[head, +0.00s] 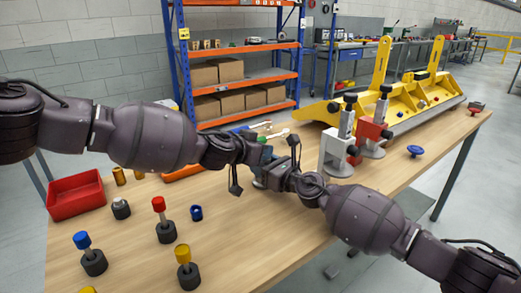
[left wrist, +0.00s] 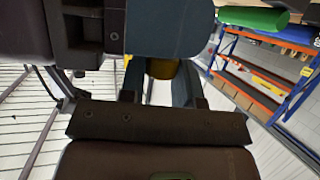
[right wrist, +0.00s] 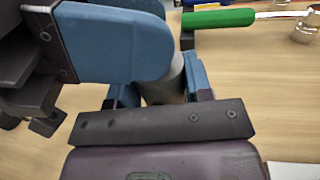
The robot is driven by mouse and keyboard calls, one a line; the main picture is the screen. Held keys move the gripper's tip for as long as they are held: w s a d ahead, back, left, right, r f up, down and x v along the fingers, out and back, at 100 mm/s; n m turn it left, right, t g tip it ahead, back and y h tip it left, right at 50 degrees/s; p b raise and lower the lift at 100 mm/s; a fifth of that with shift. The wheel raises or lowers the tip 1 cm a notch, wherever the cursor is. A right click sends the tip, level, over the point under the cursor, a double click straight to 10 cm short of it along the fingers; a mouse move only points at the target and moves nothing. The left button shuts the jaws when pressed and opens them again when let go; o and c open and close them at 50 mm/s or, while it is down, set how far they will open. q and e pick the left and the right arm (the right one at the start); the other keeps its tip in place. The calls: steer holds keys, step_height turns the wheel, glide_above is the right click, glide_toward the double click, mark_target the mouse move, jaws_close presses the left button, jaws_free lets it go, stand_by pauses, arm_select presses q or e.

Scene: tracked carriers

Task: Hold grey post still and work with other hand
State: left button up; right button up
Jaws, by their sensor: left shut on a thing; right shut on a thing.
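My left gripper (head: 260,154) and right gripper (head: 266,172) meet close together over the middle of the table. In the right wrist view, the blue fingers of my right gripper are shut on a grey post (right wrist: 168,88), of which only a short part shows. In the left wrist view, the blue fingers of my left gripper are shut around a yellow piece (left wrist: 162,68). Most of it is hidden, and I cannot tell how it joins the grey post. In the head view the grippers cover both pieces.
A red bin (head: 76,198) stands at the left. Black-based pegs with blue (head: 82,241), red (head: 159,205) and yellow (head: 183,254) tops stand in front. White (head: 336,160) and red (head: 370,133) blocks stand right of the grippers, before a yellow frame (head: 408,97).

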arm_select(q)
steer(key=m+g+h, duration=0.1)
steer(key=m+g, duration=0.1)
steer(key=m+g+h, duration=0.3)
steer(key=m+g, duration=0.1)
steer(key=shift+w+a+m, duration=0.1)
steer(key=shift+w+m, duration=0.2)
steer(key=shift+w+m+g+h, duration=0.1)
steer(key=shift+m+g+h, duration=0.4)
steer(key=shift+m+g, duration=1.2)
steer(key=shift+g, duration=0.4)
steer(key=shift+w+r+m+g, duration=0.1)
steer(key=shift+w+m+g, duration=0.15)
steer(key=shift+m+g, duration=0.8)
steer(key=shift+s+g, duration=0.15)
steer(key=shift+g, duration=0.2)
steer(key=o, duration=0.6)
steer(key=shift+o, duration=0.2)
steer(key=shift+s, duration=0.1)
